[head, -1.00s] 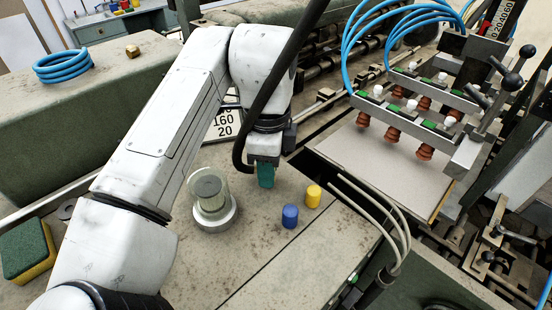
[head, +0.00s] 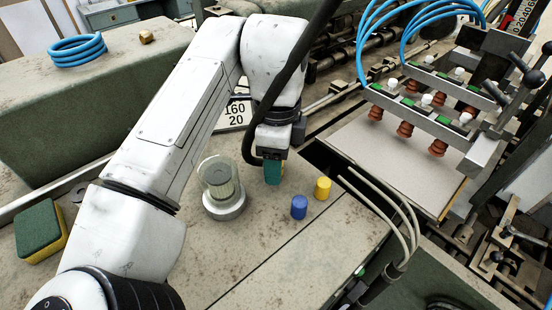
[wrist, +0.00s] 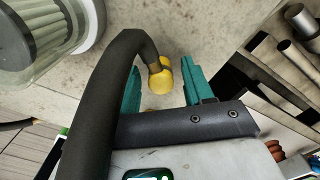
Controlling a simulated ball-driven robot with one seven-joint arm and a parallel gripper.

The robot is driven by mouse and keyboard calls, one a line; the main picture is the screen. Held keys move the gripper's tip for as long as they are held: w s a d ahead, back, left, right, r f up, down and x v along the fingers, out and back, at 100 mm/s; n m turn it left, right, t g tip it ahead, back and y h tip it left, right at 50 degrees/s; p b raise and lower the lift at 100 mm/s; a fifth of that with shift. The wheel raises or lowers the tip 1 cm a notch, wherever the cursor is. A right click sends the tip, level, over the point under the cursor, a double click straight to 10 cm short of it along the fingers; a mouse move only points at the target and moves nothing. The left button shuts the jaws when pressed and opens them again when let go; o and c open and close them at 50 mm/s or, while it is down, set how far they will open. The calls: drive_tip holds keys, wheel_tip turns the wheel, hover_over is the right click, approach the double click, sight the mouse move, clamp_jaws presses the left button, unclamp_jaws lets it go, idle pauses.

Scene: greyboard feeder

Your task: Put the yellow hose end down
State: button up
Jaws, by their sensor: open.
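My gripper (head: 273,181) is low over the grey worktop (head: 262,235). Its teal fingers are open in the wrist view (wrist: 163,82). The yellow hose end (wrist: 161,78) is between the fingers, on the tip of a dark hose (wrist: 100,85). A gap shows between the yellow end and the right finger. The hose partly covers the left finger, so I cannot tell whether that one touches. Whether the end rests on the worktop is unclear. In the head view the hose (head: 254,130) curls down to the gripper, and its yellow end is hidden.
A clear-walled filter bowl (head: 218,180) stands left of the gripper. A blue cap (head: 299,207) and a yellow cap (head: 323,188) stand close to its right. A sponge (head: 40,232) lies far left. Pale tubes and a suction-cup frame (head: 421,110) are right. The front worktop is clear.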

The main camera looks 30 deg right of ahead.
wheel_tip(320, 180, up, 12)
idle(0.4)
drive_tip(key=shift+s+d+f, duration=0.1)
drive_tip(key=shift+s, duration=0.05)
idle(0.3)
